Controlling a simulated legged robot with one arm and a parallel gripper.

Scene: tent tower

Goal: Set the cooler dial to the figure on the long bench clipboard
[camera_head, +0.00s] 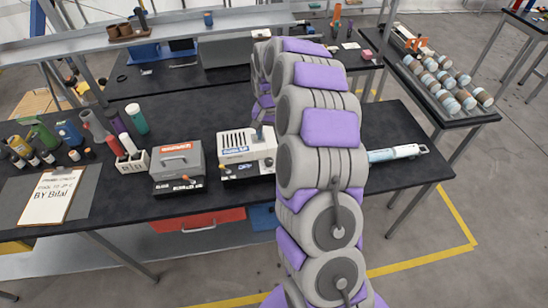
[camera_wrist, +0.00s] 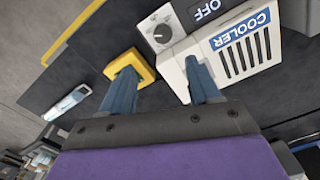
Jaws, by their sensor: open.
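The white cooler (camera_head: 245,146) stands on the long dark bench (camera_head: 385,120), partly hidden behind my arm. In the wrist view the cooler (camera_wrist: 228,48) shows a blue "COOLER" label, a dark "OFF" panel and a round dark dial (camera_wrist: 162,33) with a light pointer mark. The scale around the dial is too small to read. The clipboard (camera_head: 50,198) lies at the bench's left end; its last line reads "BY Bilal", and the figure above is too small to read surely. My gripper (camera_wrist: 160,72) is open and empty; its right finger overlaps the cooler's edge in the picture, apart from the dial.
A yellow block (camera_wrist: 130,66) appears by my left fingertip; I cannot tell whether they touch. A grey box (camera_head: 178,167) stands left of the cooler. Bottles crowd the bench's left part. A white-and-blue tube-shaped thing (camera_head: 397,152) lies right of my arm.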

